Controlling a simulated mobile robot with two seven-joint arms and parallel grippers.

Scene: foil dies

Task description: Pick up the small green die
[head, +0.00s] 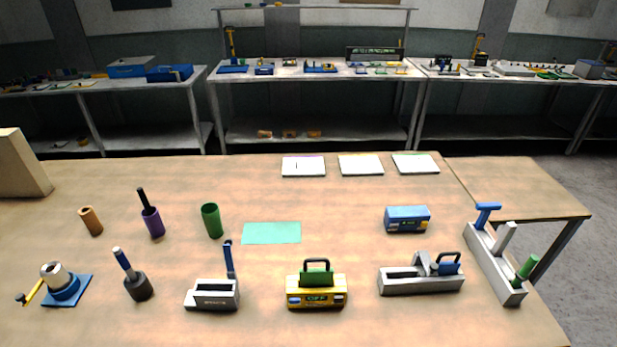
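A green piece with a rounded upright handle (526,268) stands in the near end of a long grey rack (490,262) at the right of the table. The rack also holds a blue T-shaped piece (487,213) at its far end and a pale grey piece (505,237) in the middle. Another green piece with a dark loop handle (317,275) sits on a yellow box (316,292) at the front middle. I cannot tell from the picture which green piece is the small die. Neither of my grippers is in view.
A green cup (212,221) and a flat green mat (271,233) lie left of centre. A blue box (407,219), a grey holder (420,282) and a grey block (212,295) stand nearby. Three white pads line the back. Bare table lies between them.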

